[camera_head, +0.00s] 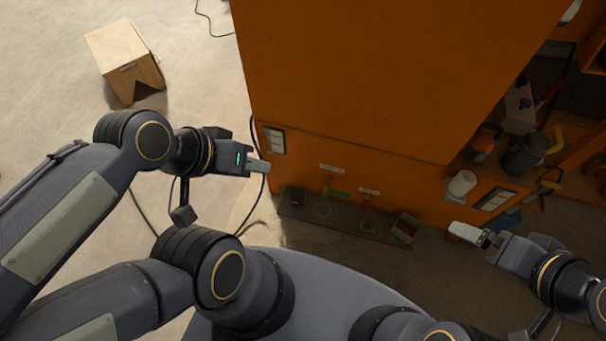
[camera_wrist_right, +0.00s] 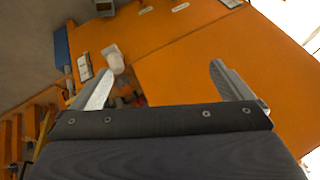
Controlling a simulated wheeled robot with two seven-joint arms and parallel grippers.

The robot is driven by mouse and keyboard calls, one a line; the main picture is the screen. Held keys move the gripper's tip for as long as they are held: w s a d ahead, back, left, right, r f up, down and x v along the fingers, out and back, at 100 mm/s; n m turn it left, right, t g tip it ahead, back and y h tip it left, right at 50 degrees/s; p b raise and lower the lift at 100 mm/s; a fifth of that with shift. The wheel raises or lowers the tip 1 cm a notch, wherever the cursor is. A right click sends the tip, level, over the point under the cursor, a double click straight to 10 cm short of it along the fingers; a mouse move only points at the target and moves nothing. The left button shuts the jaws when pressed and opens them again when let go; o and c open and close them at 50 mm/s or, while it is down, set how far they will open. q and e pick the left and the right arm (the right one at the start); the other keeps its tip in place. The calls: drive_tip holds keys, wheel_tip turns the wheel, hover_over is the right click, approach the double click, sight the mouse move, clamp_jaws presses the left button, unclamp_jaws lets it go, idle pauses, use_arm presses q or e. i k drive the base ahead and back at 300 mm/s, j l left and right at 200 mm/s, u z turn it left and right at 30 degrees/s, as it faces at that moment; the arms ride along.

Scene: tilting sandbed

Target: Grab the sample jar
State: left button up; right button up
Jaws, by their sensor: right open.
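A white cylindrical jar (camera_head: 461,184), which looks like the sample jar, is at the orange cabinet's right part in the head view. It also shows in the right wrist view (camera_wrist_right: 113,58), left of centre, beyond the fingers. My right gripper (camera_head: 470,234) is below the jar in the head view, apart from it. In the right wrist view its two fingers (camera_wrist_right: 162,78) are spread with nothing between them. My left gripper (camera_head: 259,166) is at the cabinet's left edge, away from the jar. Its fingers overlap from this angle, so its opening is unclear.
The orange cabinet (camera_head: 350,75) fills the middle. A shelf at right holds a dark jug (camera_head: 523,155) and other items. A dark tray (camera_head: 322,214) with small things lies low in front. A wooden stool (camera_head: 123,60) stands at back left on open floor.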

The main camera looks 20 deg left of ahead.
sight(297, 193)
drive_tip(key=i+j, duration=0.1)
drive_tip(key=j, duration=0.9)
drive_tip(key=i+j, duration=0.15)
drive_tip(key=j, duration=0.35)
drive_tip(key=i+j, duration=0.1)
drive_tip(key=j, duration=0.85)
drive_tip(key=i, duration=0.05)
